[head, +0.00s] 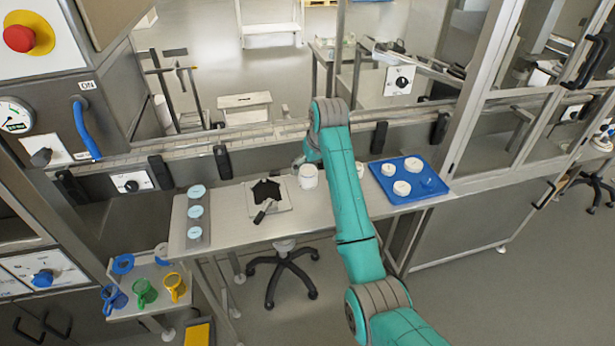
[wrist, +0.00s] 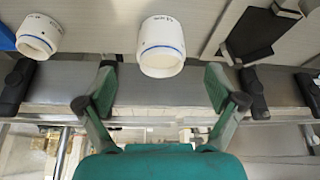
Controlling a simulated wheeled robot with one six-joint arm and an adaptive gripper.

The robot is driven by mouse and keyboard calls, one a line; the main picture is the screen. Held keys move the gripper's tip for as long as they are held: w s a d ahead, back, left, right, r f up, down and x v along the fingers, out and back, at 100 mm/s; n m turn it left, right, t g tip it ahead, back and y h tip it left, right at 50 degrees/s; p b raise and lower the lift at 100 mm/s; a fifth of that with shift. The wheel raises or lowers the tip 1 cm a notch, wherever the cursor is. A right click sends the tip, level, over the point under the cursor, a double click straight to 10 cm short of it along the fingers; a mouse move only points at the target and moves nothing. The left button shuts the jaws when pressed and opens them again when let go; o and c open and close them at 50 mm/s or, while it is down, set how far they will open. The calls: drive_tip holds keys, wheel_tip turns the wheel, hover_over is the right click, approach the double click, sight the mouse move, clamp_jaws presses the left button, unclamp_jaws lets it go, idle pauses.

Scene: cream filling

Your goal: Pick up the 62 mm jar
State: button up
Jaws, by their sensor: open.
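A white jar (head: 308,176) stands on the workbench just left of my arm. It shows in the wrist view (wrist: 162,48) as a wide white jar with a thin blue line and small upside-down print I cannot surely read. A smaller white jar (wrist: 40,37) stands at the left of the wrist view, also with a blue line. My gripper (wrist: 160,76) is open and empty. Its fingers are spread to either side of the wide jar in the picture, apart from it. In the head view my gripper is mostly hidden by the arm.
A blue tray (head: 425,189) with several white containers lies on the right of the bench (head: 333,208). A pale board with a black cloth (head: 266,191) and a dark-handled tool lies left of the jar. Blue-lidded jars (head: 196,212) stand at the left end. A rail runs behind.

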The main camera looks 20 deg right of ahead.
sight(308, 173)
drive_tip(key=shift+x, duration=3.25)
drive_tip(key=shift+w+a+r, duration=0.1)
drive_tip(key=shift+w, duration=0.05)
drive_tip(key=c, duration=1.3)
drive_tip(key=shift+c, duration=0.2)
